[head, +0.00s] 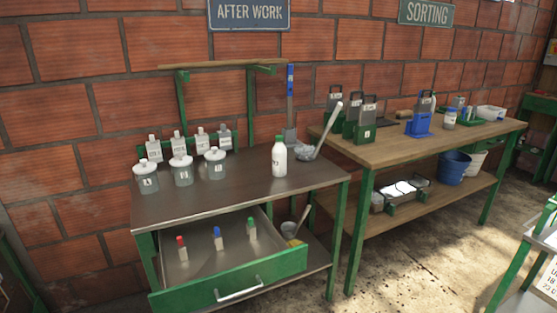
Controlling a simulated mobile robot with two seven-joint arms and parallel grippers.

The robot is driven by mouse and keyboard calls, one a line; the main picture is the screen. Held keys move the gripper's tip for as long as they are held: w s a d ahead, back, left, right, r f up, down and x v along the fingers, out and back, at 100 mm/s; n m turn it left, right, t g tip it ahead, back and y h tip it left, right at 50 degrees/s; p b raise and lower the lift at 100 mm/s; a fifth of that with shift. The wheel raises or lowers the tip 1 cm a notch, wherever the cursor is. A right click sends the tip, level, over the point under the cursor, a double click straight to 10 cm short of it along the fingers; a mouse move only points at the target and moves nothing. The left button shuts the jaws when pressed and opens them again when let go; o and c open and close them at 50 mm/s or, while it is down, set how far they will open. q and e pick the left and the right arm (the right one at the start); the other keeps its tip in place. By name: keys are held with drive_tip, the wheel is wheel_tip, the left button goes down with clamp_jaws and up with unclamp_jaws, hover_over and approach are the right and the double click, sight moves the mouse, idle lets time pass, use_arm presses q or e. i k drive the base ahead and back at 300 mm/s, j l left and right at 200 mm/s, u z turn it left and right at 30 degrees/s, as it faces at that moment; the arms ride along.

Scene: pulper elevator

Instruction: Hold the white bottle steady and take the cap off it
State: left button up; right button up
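The white bottle (279,160) stands upright on the dark top of the green-framed table (235,195), right of its middle. Its green cap (279,139) is on its neck. A label with small dark marks is on its front. Neither of my grippers shows in the head view, and nothing touches the bottle.
Several lidded jars (182,172) and small bottles stand at the table's left back. A bowl with a long-handled scoop (324,134) is right of the bottle. The drawer (228,283) below is open, holding small coloured-top bottles. The tabletop's front is clear.

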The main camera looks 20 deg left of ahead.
sight(280, 151)
drive_tip(key=i+l+u, duration=0.1)
drive_tip(key=u, duration=0.75)
drive_tip(key=i+l+u, duration=0.1)
drive_tip(key=l+u, duration=0.45)
drive_tip(key=l, duration=0.2)
drive_tip(key=i+l+u, duration=0.2)
drive_tip(key=l, duration=0.55)
drive_tip(key=k, duration=0.1)
